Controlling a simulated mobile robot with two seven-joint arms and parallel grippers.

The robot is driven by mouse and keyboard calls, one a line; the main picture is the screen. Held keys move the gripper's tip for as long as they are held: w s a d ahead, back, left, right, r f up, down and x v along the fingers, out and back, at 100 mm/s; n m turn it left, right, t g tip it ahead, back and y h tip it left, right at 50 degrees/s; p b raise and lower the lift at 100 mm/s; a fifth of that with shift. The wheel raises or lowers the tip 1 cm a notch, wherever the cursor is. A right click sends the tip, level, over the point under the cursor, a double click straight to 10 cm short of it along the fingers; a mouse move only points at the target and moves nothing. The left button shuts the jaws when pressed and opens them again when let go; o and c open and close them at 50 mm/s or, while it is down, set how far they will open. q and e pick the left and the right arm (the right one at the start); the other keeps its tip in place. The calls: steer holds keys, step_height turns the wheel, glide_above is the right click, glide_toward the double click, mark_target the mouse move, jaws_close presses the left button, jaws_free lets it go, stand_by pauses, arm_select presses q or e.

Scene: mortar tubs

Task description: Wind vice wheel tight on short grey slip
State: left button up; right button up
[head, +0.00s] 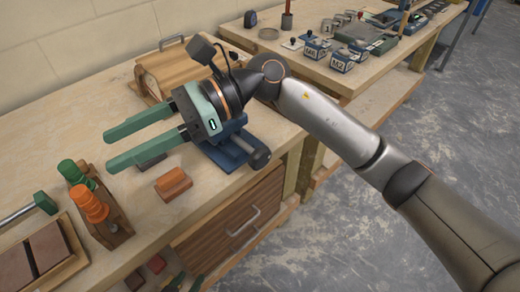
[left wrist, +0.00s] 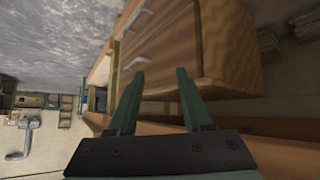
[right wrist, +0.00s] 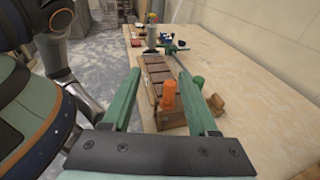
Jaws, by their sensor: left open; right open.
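A blue vice (head: 236,150) stands on the near bench, largely hidden behind my right gripper in the head view. A dark cylindrical part (head: 258,158) sticks out at its front; I cannot make out the wheel clearly. A short dark grey piece (head: 150,160), perhaps the slip, lies partly hidden under a finger. My right gripper (head: 109,152) is open, its green fingers pointing left over the bench, with nothing between them. It also shows open in the right wrist view (right wrist: 160,74). My left gripper (left wrist: 160,74) is open and empty, outside the head view, facing a wooden drawer cabinet.
An orange-brown block (head: 173,184) lies near the bench's front edge. Orange and green handled tools (head: 90,203) stand in a wooden holder, beside a tray (head: 75,262) of brown bricks. A wooden arched box (head: 172,72) is behind. The drawer cabinet (head: 232,222) is below the bench.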

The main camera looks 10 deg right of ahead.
steer(key=w+d+f+n+t+h, duration=0.25)
steer(key=w+d+f+h, duration=0.2)
steer(key=h, duration=0.25)
steer(key=n+t+h, duration=0.1)
steer(key=t+h, duration=0.2)
steer(key=h, duration=0.5)
glide_above(260, 149)
step_height(260, 149, down, 12)
steer(key=shift+r+b, duration=0.2)
steer(key=shift+b, duration=0.55)
jaws_close()
